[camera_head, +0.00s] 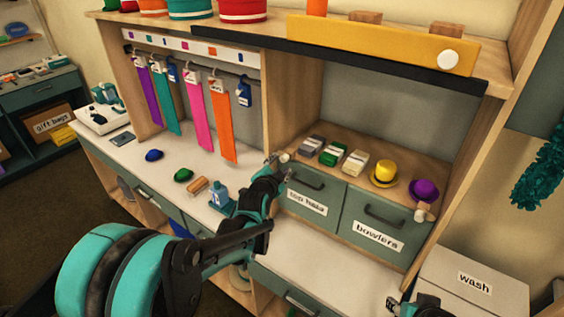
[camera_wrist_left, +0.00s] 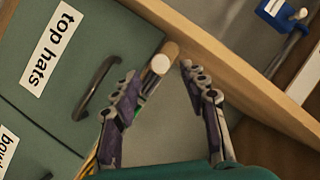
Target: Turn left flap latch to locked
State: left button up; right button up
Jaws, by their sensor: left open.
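The left flap latch, a small wooden piece with a white round end (camera_head: 284,157), sits at the upper left corner of the teal "top hats" flap (camera_head: 320,190). It also shows in the left wrist view (camera_wrist_left: 160,63), between and just beyond my fingertips. My left gripper (camera_head: 277,168) is open, its fingertips close to the latch, one on either side in the left wrist view (camera_wrist_left: 158,78). I cannot tell whether they touch it. Only part of my right gripper (camera_head: 414,304) shows at the bottom edge; its fingers are unclear.
The "bowlers" flap (camera_head: 372,232) has its own latch (camera_head: 421,212) at right. Dark handles stick out from both flaps. Small hats (camera_head: 384,174) and boxes (camera_head: 333,153) stand on the shelf above.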

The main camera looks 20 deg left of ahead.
aim_at(283, 160)
pick_arm(q)
jog(key=shift+x, duration=1.95)
grip_shut()
